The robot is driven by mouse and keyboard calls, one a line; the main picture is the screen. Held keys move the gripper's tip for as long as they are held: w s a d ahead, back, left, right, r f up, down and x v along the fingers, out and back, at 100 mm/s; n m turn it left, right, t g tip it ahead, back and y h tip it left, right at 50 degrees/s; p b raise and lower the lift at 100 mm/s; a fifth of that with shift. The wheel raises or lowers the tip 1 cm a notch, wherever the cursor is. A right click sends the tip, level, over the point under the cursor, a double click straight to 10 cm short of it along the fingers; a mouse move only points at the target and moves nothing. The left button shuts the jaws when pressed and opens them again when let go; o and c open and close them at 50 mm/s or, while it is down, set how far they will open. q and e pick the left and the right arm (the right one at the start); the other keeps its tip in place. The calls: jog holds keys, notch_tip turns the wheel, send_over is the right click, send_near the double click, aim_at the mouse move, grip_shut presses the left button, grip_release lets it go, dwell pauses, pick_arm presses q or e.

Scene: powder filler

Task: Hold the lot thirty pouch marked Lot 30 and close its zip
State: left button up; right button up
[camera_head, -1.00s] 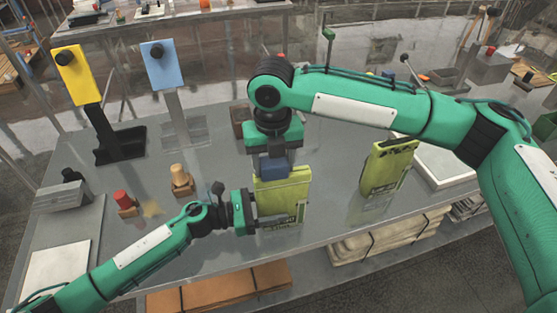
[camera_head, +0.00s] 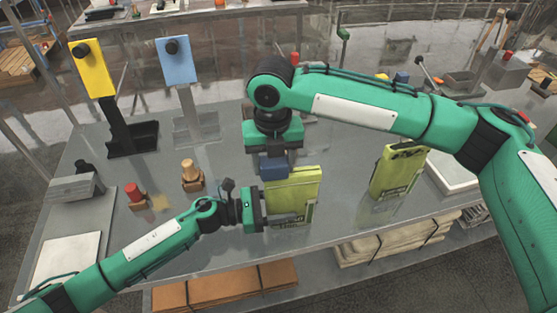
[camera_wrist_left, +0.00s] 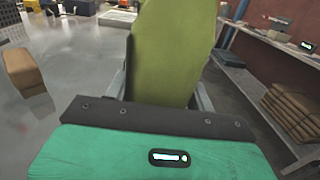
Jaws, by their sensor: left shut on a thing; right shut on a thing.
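A yellow-green pouch (camera_head: 300,192) stands upright near the table's front edge; I cannot read its lot number. My left gripper (camera_head: 285,217) is shut on its lower part from the left. In the left wrist view the pouch (camera_wrist_left: 170,50) rises between the fingers. My right gripper (camera_head: 273,168) comes from above and is shut at the left part of the pouch's top edge. A dark blue block shows at its jaws, and the zip there is hidden. A second yellow-green pouch (camera_head: 398,172) stands apart on the right, its print too small to read.
A yellow panel (camera_head: 91,75) and a blue panel (camera_head: 176,65) stand at the back left. A red-topped stamp (camera_head: 135,196) and a wooden-knobbed stamp (camera_head: 191,176) stand left of the pouch. Brown and pale stacks lie on the shelf below.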

jog(key=shift+a, duration=0.15)
jog(key=shift+r, duration=3.05)
pick_arm(q)
jog(key=o, duration=0.8)
jog(key=shift+o, duration=0.2)
jog(key=shift+a, duration=0.1)
jog(key=v, duration=1.1)
jog(key=shift+s+a, duration=0.15)
jog(key=shift+a, duration=0.25)
